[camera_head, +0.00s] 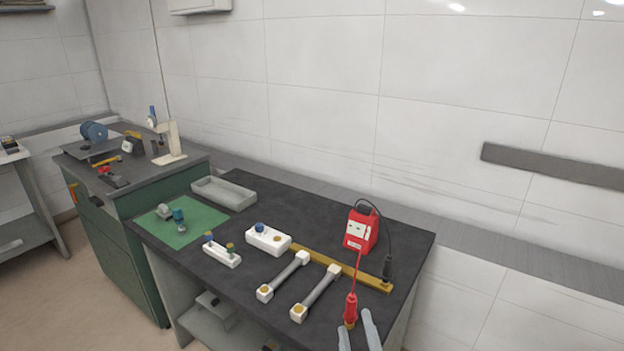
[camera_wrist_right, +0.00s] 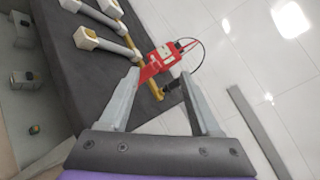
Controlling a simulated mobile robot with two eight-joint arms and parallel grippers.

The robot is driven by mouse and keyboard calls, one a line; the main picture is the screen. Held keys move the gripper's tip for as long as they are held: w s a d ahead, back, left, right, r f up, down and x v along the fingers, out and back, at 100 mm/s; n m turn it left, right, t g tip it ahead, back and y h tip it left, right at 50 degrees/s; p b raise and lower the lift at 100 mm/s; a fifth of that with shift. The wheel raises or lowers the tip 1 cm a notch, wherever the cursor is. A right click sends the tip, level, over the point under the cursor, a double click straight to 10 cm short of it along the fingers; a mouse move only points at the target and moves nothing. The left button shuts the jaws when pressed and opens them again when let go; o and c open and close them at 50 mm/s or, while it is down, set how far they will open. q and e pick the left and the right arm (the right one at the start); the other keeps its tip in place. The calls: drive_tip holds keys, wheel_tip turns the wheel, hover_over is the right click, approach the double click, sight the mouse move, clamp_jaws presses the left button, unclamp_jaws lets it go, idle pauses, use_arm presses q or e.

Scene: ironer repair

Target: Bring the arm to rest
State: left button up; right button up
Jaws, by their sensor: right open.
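My right gripper (camera_head: 357,328) is at the bottom of the head view, at the front right of the dark workbench (camera_head: 300,205). In the right wrist view its two fingers (camera_wrist_right: 160,78) stand wide apart with nothing clamped between them. A red probe (camera_head: 350,308) with a red lead shows just beside the fingertips in the head view; whether they touch I cannot tell. The lead runs up to a red meter (camera_head: 360,232) at the back right of the bench, which shows beyond the fingers in the wrist view (camera_wrist_right: 163,54). My left gripper is not in view.
Two grey bars with white ends (camera_head: 284,277) (camera_head: 315,293) lie left of the gripper. A yellow strip (camera_head: 342,268) lies behind them. White blocks (camera_head: 268,239) (camera_head: 222,251), a green mat (camera_head: 178,228) and a grey tray (camera_head: 224,194) are further left. The wall is behind.

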drive_tip(key=s+d+f+n+g, duration=0.4)
drive_tip(key=s+f+n+g, duration=0.2)
drive_tip(key=s+f+n, duration=0.5)
drive_tip(key=s+d+f+n+g, duration=0.5)
drive_tip(key=s+n, duration=0.4)
drive_tip(key=n, duration=0.5)
use_arm(q)
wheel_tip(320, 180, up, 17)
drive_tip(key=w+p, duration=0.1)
drive_tip(key=p, duration=1.4)
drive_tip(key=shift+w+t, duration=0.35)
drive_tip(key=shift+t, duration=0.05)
use_arm(e)
wheel_tip(320, 180, up, 17)
drive_tip(key=n+g+h, duration=0.1)
drive_tip(key=shift+w, duration=0.4)
